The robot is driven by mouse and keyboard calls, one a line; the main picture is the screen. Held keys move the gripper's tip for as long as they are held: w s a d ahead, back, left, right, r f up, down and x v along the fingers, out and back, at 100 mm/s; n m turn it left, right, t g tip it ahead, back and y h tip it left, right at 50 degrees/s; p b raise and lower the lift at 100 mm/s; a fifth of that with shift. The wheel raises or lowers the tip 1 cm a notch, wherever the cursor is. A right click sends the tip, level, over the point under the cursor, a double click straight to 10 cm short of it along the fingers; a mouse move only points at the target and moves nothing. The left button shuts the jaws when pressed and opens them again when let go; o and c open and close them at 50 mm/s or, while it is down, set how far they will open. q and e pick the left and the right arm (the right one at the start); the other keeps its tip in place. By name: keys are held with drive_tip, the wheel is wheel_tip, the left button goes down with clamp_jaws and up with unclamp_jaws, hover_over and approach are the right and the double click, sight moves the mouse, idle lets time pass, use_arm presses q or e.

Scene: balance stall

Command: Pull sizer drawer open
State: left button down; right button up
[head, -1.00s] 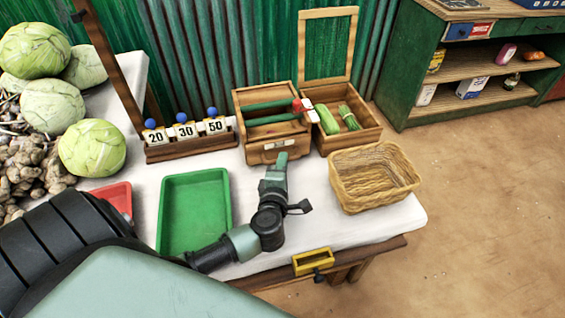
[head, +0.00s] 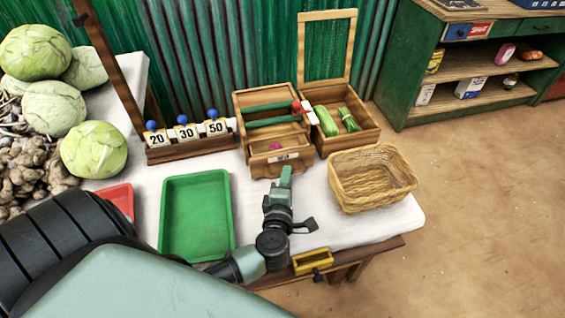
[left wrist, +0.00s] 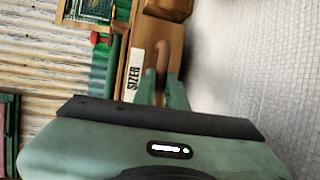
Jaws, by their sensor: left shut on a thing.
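The sizer (head: 240,110) is a wooden box with green rails on the white-topped table. Its drawer (head: 262,170) is slid out at the front, and a small pink thing (head: 276,146) shows inside. In the left wrist view the drawer front carries a white "SIZER" label (left wrist: 135,72) and a brown handle (left wrist: 160,58). My left gripper (head: 286,172) is at the drawer front, shut on the handle; its two fingers (left wrist: 161,92) stand either side of it in the left wrist view. My right gripper is not in view.
A green tray (head: 197,247) lies left of my left arm. A wicker basket (head: 372,190) stands to the right. A wooden crate (head: 365,110) with green vegetables adjoins the sizer. Number blocks (head: 187,133) stand on a rack at left. A yellow holder (head: 313,261) hangs at the front edge.

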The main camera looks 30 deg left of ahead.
use_arm(q)
drive_tip(key=s+d, duration=0.3)
drive_tip(key=s+d+p, duration=0.1)
drive_tip(key=s+d, duration=0.2)
drive_tip(key=d, duration=0.1)
drive_tip(key=shift+s+d, duration=0.3)
drive_tip(key=c, duration=1.5)
unclamp_jaws()
drive_tip(key=shift+w, duration=0.1)
drive_tip(key=shift+o, duration=0.2)
drive_tip(key=b+v, duration=0.1)
drive_tip(key=v, duration=0.6)
drive_tip(key=shift+s+d, duration=0.1)
drive_tip(key=shift+s, duration=0.3)
